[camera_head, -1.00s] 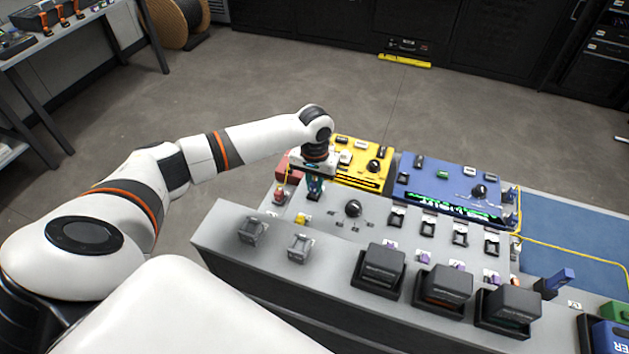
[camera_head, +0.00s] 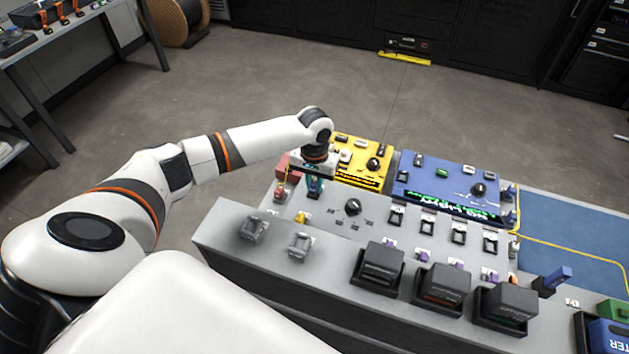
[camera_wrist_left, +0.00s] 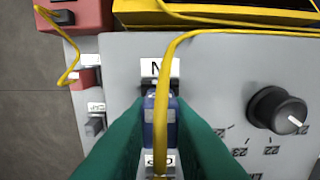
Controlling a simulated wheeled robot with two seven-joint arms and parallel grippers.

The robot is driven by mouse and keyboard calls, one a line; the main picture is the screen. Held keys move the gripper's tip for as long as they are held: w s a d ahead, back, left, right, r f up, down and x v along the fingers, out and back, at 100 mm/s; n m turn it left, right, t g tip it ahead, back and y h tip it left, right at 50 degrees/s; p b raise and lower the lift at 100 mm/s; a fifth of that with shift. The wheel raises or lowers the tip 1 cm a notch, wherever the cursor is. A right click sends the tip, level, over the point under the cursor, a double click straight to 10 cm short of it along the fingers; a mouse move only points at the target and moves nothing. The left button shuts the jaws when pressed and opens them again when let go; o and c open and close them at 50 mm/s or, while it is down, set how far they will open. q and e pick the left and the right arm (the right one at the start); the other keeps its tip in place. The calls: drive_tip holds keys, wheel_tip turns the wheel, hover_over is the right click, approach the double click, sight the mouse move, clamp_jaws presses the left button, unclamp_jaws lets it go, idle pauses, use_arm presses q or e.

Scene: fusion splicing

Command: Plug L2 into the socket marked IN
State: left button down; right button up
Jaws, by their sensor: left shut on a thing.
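My left gripper (camera_head: 315,188) points down at the left part of the grey panel (camera_head: 330,226). In the left wrist view its green fingers (camera_wrist_left: 160,112) are shut on a blue plug (camera_wrist_left: 158,122) with a yellow cable. A white label (camera_wrist_left: 172,72), with an N showing and partly covered by the cable, sits just beyond the plug. The plug covers the spot below this label, so the socket is hidden and I cannot tell how deep the plug sits. The plug's own name is not readable. My right gripper is not in view.
A black knob (camera_wrist_left: 277,110) stands right of the plug. A red box (camera_wrist_left: 80,14) and a small grey switch (camera_wrist_left: 95,124) lie to its left. The yellow unit (camera_head: 362,163) and the blue unit (camera_head: 440,185) stand behind the panel. Grey connectors (camera_head: 299,246) sit nearer me.

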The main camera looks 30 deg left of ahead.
use_arm(q)
drive_tip(key=shift+f, duration=0.25)
drive_tip(key=c, duration=1.3)
unclamp_jaws()
drive_tip(key=shift+o, duration=0.2)
drive_tip(key=shift+r, duration=0.1)
wheel_tip(320, 180, up, 12)
drive_tip(key=b, duration=0.1)
drive_tip(key=shift+b, duration=0.35)
